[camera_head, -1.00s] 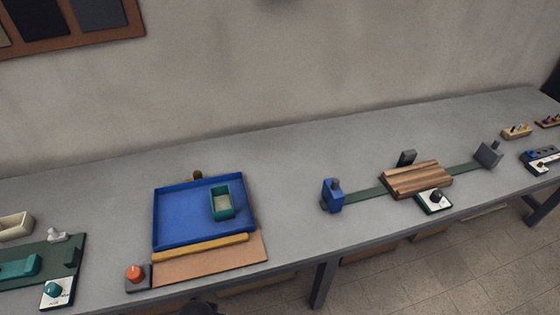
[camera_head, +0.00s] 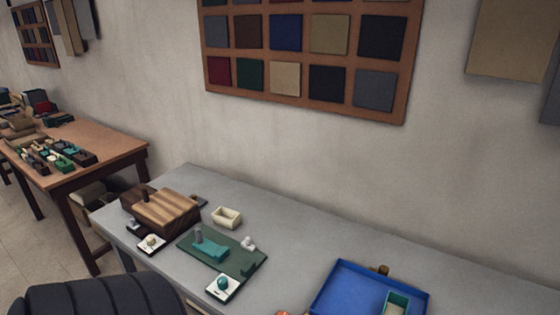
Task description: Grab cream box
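A small open cream box (camera_head: 227,217) sits on the grey table, behind a dark green board (camera_head: 249,260) that carries teal blocks. Neither my left nor my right gripper shows in the head view.
A striped wooden block on a dark box (camera_head: 166,210) stands left of the cream box. A blue tray (camera_head: 345,282) holding a teal box (camera_head: 397,302) is at the lower right. A dark ribbed shape (camera_head: 95,297) fills the bottom left. A brown table (camera_head: 100,150) stands farther left.

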